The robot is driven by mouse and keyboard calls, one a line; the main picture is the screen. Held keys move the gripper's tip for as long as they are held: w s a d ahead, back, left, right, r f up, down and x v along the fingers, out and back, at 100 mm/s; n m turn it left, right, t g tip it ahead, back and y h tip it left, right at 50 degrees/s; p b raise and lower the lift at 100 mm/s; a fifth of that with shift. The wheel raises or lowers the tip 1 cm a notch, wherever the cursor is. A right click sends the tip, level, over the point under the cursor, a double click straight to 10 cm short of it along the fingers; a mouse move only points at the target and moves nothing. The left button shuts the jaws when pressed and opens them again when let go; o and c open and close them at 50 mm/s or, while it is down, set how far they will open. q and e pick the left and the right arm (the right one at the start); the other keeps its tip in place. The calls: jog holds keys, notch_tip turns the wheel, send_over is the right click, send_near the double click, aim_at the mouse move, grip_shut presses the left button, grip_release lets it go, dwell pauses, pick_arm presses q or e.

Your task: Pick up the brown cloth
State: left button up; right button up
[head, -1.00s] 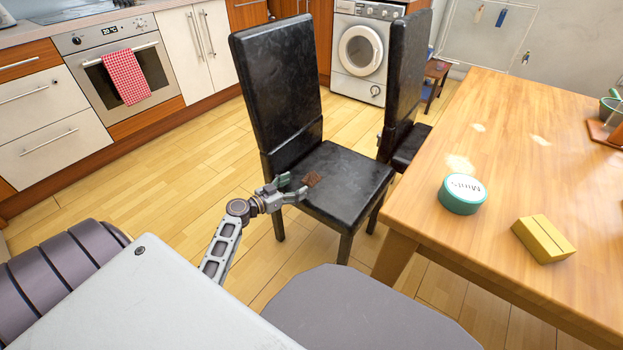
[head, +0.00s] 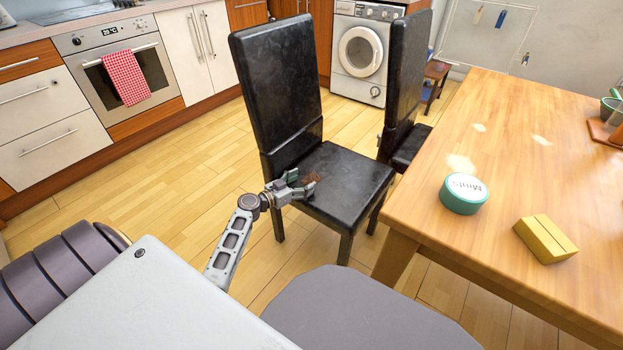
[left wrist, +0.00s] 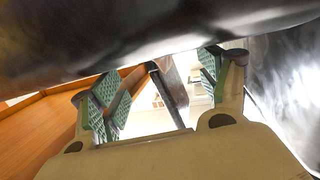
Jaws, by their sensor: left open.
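The brown cloth (head: 312,177) is a small dark patch on the black seat of the nearer chair (head: 352,187), at the seat's left front part. My left gripper (head: 302,181) is open at the left edge of that seat, its fingertips right at the cloth, which they partly hide. I cannot tell whether they touch it. In the left wrist view, the two green-padded fingers of my left gripper (left wrist: 160,88) stand wide apart beside dark, glossy surfaces. I cannot clearly make out the cloth there. My right gripper is not in view.
A second black chair (head: 405,85) stands behind. The wooden table (head: 420,205) is at the right, with a round mints tin (head: 463,195) and a yellow block (head: 545,240). A grey rounded seat (head: 365,310) is in front. Open floor (head: 150,190) lies to the left.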

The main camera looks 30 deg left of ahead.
aim_at(308, 179)
pick_arm(q)
jog(key=shift+a+b+x, duration=0.1)
jog(key=shift+b+x, duration=0.05)
jog(key=shift+x, duration=0.45)
jog(key=shift+a+b+x, duration=0.15)
jog(key=shift+x, duration=1.5)
jog(key=shift+s+d+f, duration=0.1)
jog(key=shift+d, duration=0.05)
jog(key=shift+c, duration=0.2)
